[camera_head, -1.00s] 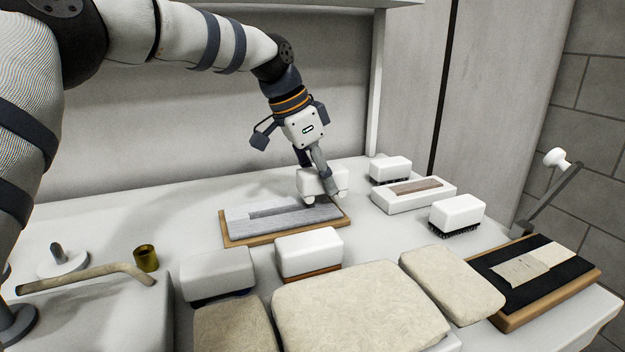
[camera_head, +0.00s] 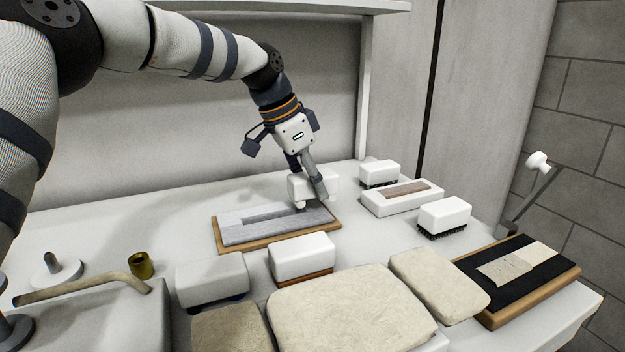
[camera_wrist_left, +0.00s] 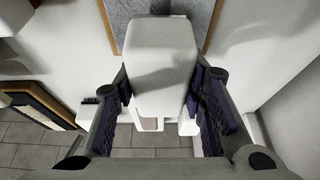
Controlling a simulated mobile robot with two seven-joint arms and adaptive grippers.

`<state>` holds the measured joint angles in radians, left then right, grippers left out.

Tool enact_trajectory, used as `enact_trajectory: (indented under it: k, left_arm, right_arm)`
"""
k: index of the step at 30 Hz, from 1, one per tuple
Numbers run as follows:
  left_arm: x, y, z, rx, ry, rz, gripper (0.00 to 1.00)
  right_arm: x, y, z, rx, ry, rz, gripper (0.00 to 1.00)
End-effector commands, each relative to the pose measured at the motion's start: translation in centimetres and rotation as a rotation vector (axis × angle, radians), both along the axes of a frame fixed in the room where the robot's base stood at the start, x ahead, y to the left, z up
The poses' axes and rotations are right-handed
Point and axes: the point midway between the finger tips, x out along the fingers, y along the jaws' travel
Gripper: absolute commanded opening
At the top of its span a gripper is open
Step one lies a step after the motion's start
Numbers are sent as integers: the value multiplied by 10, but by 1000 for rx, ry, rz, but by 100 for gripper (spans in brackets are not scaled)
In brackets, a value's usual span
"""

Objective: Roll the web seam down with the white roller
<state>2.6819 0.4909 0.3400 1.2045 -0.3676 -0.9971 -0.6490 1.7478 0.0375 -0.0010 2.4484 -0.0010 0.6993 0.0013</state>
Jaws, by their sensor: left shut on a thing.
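My left gripper (camera_head: 312,193) is shut on a white block-shaped tool (camera_head: 299,186), at the far right end of a grey slab (camera_head: 262,228) in a wooden frame. In the left wrist view the white tool (camera_wrist_left: 162,70) sits between both fingers; its underside is hidden, so I cannot tell if it is a roller. A black board (camera_head: 488,310) with a wooden edge stands at the front right, with a cream web (camera_head: 540,255) and a rougher beige piece (camera_head: 505,268) meeting on it. A white block with dark blue rounded parts underneath (camera_head: 212,275) stands at the front left. My right gripper is out of view.
White-topped brushes (camera_head: 445,213) (camera_head: 380,170) flank a white tray (camera_head: 400,203). A white block on a brown base (camera_head: 302,256) stands in front of the slab. Beige pads (camera_head: 350,308) fill the front. A white-knobbed lever (camera_head: 537,162) rises at the right. A brass cup (camera_head: 141,265) stands left.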

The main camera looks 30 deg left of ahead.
Motion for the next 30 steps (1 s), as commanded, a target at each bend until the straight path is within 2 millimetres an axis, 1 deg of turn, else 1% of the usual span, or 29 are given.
enact_trajectory:
  k: [18, 30]
  left_arm:
    - [0, 0, -16, -1, -1, 0, 3]
    - [0, 0, -15, 0, -2, -1, 3]
  right_arm:
    - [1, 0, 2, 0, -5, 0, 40]
    - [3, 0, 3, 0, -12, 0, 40]
